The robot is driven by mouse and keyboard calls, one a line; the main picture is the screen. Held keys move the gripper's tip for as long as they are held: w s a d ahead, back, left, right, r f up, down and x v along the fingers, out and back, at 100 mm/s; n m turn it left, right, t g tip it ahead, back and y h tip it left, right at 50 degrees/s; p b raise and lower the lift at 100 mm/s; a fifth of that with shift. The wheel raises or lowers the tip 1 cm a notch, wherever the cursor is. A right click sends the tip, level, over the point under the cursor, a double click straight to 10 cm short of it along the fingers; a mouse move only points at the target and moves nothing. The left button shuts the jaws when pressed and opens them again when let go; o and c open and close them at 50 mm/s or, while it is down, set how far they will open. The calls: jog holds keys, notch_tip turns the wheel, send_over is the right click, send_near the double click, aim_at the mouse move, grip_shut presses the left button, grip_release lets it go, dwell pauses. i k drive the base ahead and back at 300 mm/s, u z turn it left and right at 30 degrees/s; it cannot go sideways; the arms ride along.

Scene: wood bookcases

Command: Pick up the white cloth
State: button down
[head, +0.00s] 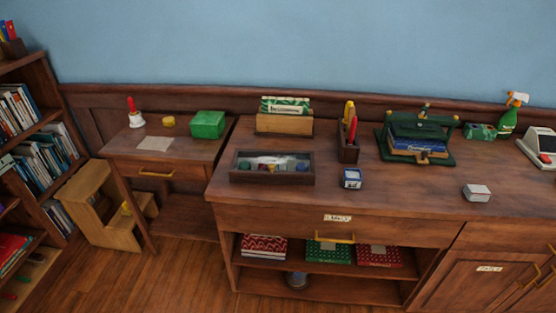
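A flat, pale square (155,144) lies on the small side table at the left. It looks like cloth or paper; I cannot tell which. A small white block-shaped thing (477,192) sits near the front of the long counter at the right; it could be a folded cloth or a box. My gripper is not in view.
The side table (185,151) also holds a red-handled bell (134,112) and a green box (207,124). The counter (420,192) holds a dark tray (272,179), a blue-and-white box (351,179) and a green press (417,127). A wooden step stool (92,213) stands at left.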

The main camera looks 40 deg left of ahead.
aim_at(478, 193)
jog(key=u, duration=0.15)
jog(key=k, duration=0.4)
jog(key=u, duration=1.35)
jog(key=i, duration=0.75)
jog(key=z, duration=0.9)
jog(key=i, duration=0.6)
jog(key=z, duration=0.6)
